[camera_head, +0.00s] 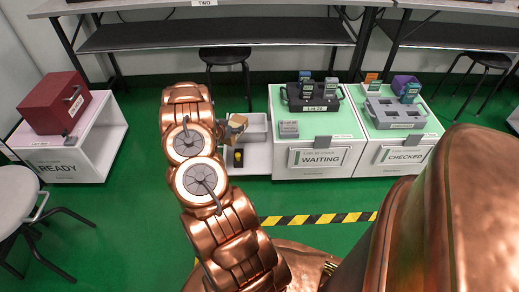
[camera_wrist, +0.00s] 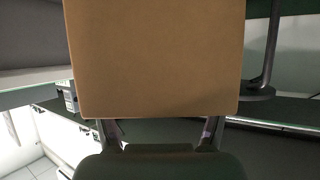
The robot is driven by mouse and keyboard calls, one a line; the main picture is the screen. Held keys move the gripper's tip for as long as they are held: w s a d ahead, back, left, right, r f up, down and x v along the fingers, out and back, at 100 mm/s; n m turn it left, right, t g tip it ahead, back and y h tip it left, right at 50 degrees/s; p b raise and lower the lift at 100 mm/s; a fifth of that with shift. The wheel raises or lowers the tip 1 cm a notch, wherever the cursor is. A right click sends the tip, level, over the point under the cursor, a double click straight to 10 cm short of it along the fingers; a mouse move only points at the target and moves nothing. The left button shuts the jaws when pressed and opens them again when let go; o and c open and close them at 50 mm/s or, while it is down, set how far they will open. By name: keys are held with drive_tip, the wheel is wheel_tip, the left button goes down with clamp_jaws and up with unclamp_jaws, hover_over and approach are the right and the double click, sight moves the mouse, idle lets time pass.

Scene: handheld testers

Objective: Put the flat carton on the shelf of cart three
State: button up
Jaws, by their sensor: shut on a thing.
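The flat carton is a plain brown box (camera_wrist: 155,60) that fills the upper middle of the wrist view, its lower edge between my fingers. It shows small in the head view (camera_head: 237,126), beside the end of my arm. My gripper (camera_wrist: 161,130) is shut on it; in the head view my gripper (camera_head: 222,131) is partly hidden by my arm. The carton is held up in front of a low white cart (camera_head: 260,160) with a grey tray (camera_head: 256,127) on top and an open lower shelf. My arm covers this cart's left part. I cannot read a number three on any cart.
The WAITING cart (camera_head: 317,158) and CHECKED cart (camera_head: 402,156) stand to the right, with trays and handheld testers on top. The READY cart (camera_head: 75,165) with a red case (camera_head: 55,104) is at left. A small black and yellow thing (camera_head: 239,157) is on the lower shelf.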

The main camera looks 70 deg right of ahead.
drive_tip(key=shift+s+d+f+m+g+y+b, duration=0.15)
drive_tip(key=shift+s+d+f+m+g+b, duration=0.6)
drive_tip(key=shift+s+f+b, duration=1.45)
drive_tip(key=shift+s+d+f+m+g+y+b, duration=0.1)
drive_tip(key=shift+s+d+f+m+g+b, duration=0.3)
drive_tip(key=shift+s+d+f+b, duration=1.85)
drive_tip(key=shift+s+a+f+m+g+y+b, duration=0.2)
drive_tip(key=shift+s+a+f+m+g, duration=0.55)
drive_tip(key=shift+f, duration=3.05)
drive_tip(key=shift+d+f+n, duration=0.25)
drive_tip(key=shift+n, duration=0.05)
drive_tip(key=shift+f, duration=0.55)
drive_tip(key=o, duration=1.5)
drive_tip(key=shift+a, duration=0.1)
drive_tip(key=v, duration=1.2)
drive_tip(key=shift+s, duration=0.15)
